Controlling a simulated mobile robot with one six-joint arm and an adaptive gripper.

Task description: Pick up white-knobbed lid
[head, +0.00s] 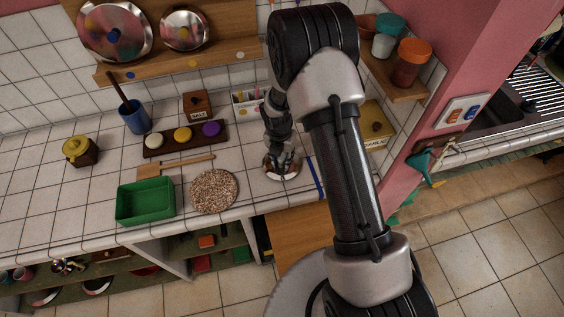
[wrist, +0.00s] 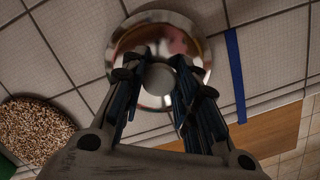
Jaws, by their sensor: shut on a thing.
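The white-knobbed lid (head: 290,174) is a round shiny metal lid on the tiled counter, below my gripper in the head view. In the wrist view the lid (wrist: 159,24) is at the top middle, with its pale round knob (wrist: 160,79) between my fingertips. My gripper (head: 281,163) points down at the lid and is shut on the knob; it also shows in the wrist view (wrist: 160,70). The fingers hide parts of the lid. I cannot tell whether its rim touches the counter.
A round speckled trivet (head: 214,191) and a green tray (head: 145,201) are left of the lid. A blue tape strip (head: 316,178) runs just right of it. Two shiny lids, one of them large (head: 114,31), stand on the wooden rack (head: 180,62). The counter's front edge is close.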

